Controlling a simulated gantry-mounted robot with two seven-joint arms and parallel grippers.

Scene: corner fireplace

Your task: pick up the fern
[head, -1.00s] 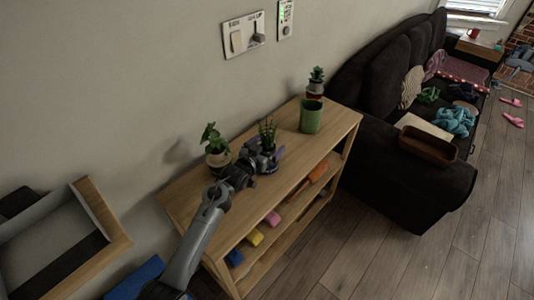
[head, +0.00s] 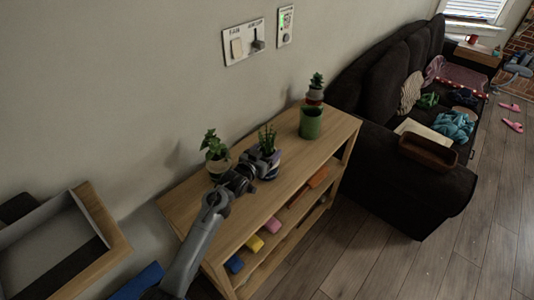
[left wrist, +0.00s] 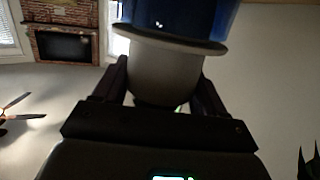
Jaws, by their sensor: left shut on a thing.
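The fern looks to be the middle plant (head: 267,138) on the wooden shelf, with thin upright green leaves in a dark blue and pale pot (head: 272,168). My left gripper (head: 258,167) reaches in from the left and is shut on this pot. In the left wrist view the pot's blue upper part (left wrist: 190,18) and pale rounded base (left wrist: 165,72) fill the space between the two dark fingers. The leaves are out of that view. I cannot tell whether the pot still touches the shelf top. My right gripper is not in view.
A leafy plant in a pale pot (head: 215,155) stands close left of the gripper. A green pot (head: 311,122) and a small succulent (head: 316,82) stand to the right. The shelf top (head: 320,150) is bare at its front right. A dark sofa (head: 400,185) stands beyond.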

